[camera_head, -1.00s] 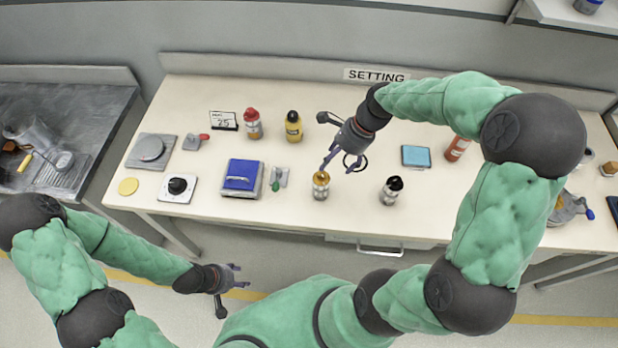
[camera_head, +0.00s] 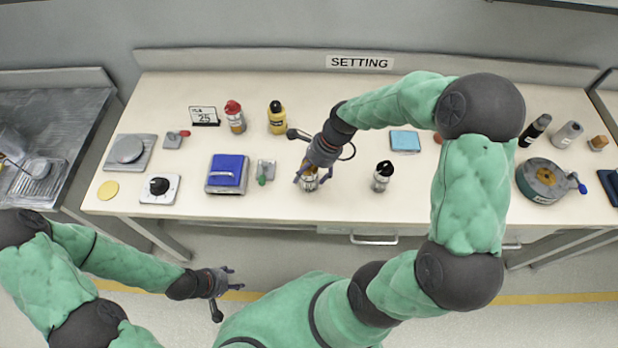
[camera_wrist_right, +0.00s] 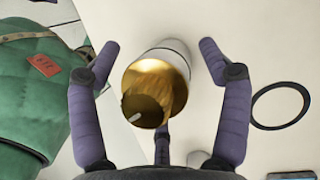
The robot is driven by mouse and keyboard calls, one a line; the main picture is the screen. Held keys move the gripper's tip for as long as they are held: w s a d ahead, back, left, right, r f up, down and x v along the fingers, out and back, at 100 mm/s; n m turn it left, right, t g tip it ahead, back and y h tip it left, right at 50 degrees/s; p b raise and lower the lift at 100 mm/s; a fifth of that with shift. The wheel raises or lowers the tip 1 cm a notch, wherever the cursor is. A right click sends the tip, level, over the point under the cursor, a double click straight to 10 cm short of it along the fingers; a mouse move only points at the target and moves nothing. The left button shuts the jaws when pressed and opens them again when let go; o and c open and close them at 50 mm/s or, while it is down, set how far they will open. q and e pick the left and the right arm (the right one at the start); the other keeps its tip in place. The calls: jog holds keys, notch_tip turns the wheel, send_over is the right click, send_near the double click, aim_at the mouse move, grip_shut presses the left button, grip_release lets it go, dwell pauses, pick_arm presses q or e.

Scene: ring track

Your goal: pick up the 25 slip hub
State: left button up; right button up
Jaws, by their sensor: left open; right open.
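A small silver cylinder with a gold top (camera_head: 310,185) stands upright near the front edge of the table. No label on it is readable, so I cannot confirm it is the 25 slip hub. My right gripper (camera_head: 308,176) is open over it from above. In the right wrist view, the gold top (camera_wrist_right: 155,88) sits between the spread purple fingers, with a clear gap to the left and right ones. A card reading 25 (camera_head: 204,116) stands at the back left. My left gripper (camera_head: 230,283) is open and empty, in front of the table.
A black-topped bottle (camera_head: 383,175) stands right of the cylinder. A small green-handled item (camera_head: 265,172) and a blue box (camera_head: 227,172) are to its left. A yellow bottle (camera_head: 277,118) and a red-topped bottle (camera_head: 235,117) stand behind. The table front between cylinder and black-topped bottle is clear.

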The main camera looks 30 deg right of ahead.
jog(key=c, duration=1.2)
jog(key=shift+r, duration=0.15)
jog(key=shift+c, duration=0.2)
